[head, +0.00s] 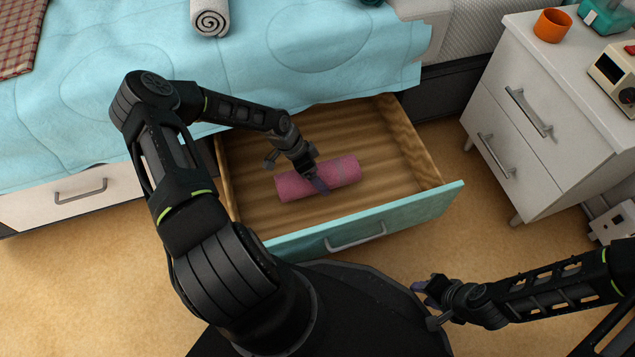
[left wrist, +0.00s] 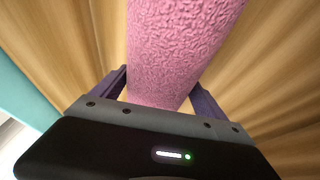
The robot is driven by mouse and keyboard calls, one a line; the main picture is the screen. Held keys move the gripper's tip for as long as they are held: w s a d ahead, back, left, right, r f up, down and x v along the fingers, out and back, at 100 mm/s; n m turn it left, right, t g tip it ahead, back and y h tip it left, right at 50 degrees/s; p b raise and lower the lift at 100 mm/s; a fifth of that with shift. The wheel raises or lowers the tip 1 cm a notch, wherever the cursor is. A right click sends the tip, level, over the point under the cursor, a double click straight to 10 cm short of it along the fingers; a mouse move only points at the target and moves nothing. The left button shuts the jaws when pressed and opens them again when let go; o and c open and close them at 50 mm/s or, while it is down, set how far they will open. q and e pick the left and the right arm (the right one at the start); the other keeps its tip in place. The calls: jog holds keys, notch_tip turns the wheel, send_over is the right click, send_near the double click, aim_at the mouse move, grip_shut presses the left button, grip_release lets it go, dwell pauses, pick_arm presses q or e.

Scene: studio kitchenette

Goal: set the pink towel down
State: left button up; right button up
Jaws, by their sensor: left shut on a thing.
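The pink towel (head: 290,186) is rolled up and lies inside the open drawer (head: 408,143), at about its middle. It also fills the top middle of the left wrist view (left wrist: 180,45), with the drawer's wooden floor around it. My left gripper (head: 319,184) reaches down into the drawer and is shut on the towel, with a finger on each side of the roll. Whether the towel rests fully on the drawer floor I cannot tell. My right gripper (head: 425,303) is at the lower right, outside the drawer and away from the towel; its finger gap is unclear.
The drawer's teal front (head: 425,210) has a metal handle. A bed with a light blue cover (head: 330,70) stands behind it, with a rolled white towel (head: 210,18) on top. A white nightstand (head: 545,100) at the right holds an orange cup (head: 552,25). The drawer floor around the towel is clear.

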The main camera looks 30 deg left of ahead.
pick_arm(q)
jog(key=shift+f+b, duration=0.85)
jog(key=shift+f, duration=0.95)
jog(key=shift+f, duration=0.2)
jog(key=o, duration=1.5)
jog(key=shift+o, duration=0.2)
jog(key=shift+r, duration=0.15)
jog(key=p+v, duration=0.5)
jog(key=v, duration=0.6)
jog(key=shift+d, duration=0.1)
jog(key=shift+a+r, duration=0.3)
jog(key=shift+r, duration=0.2)
